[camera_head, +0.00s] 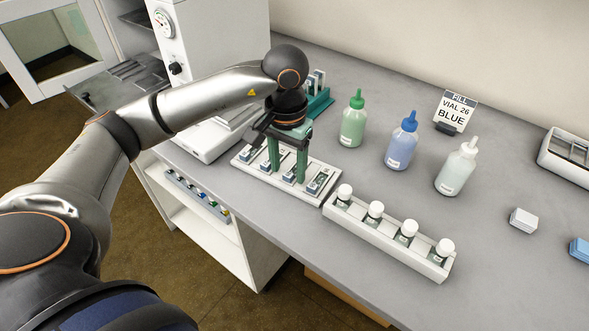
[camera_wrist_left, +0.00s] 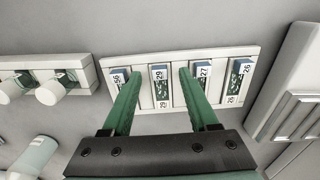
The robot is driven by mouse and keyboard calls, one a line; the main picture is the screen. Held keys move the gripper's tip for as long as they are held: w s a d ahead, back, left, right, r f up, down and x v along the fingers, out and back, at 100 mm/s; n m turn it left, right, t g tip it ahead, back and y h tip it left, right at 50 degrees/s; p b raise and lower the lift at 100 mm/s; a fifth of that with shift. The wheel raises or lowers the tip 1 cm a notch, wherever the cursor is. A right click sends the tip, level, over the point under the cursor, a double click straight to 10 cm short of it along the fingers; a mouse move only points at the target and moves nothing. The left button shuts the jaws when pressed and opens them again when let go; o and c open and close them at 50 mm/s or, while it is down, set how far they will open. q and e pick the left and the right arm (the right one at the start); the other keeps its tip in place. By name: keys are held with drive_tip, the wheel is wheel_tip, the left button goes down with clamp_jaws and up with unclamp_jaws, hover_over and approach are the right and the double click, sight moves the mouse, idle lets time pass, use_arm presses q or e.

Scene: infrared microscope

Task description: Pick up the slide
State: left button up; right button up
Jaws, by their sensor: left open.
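Several slides with numbered white labels lie in a row in a white slide tray (camera_head: 246,160) on the bench. The tray also shows in the left wrist view (camera_wrist_left: 253,54). My left gripper (camera_head: 287,165) is open just above the tray, its green fingers pointing down. In the left wrist view its fingertips (camera_wrist_left: 160,72) are apart on either side of the slide labelled 29 (camera_wrist_left: 160,82). The slide labelled 27 (camera_wrist_left: 201,75) is right of that, beside the right finger. I cannot tell whether the fingers touch any slide. My right gripper is not in view.
A white rack of capped vials (camera_head: 390,236) adjoins the tray on the right. Green (camera_head: 353,124), blue (camera_head: 401,148) and clear (camera_head: 455,171) bottles stand behind it. A sign (camera_head: 455,108) reads "FILL VIAL 26 BLUE". A teal rack (camera_head: 319,100) stands behind my gripper. The right front bench is clear.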

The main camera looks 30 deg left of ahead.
use_arm(q)
drive_tip(key=shift+f, duration=0.5)
clamp_jaws()
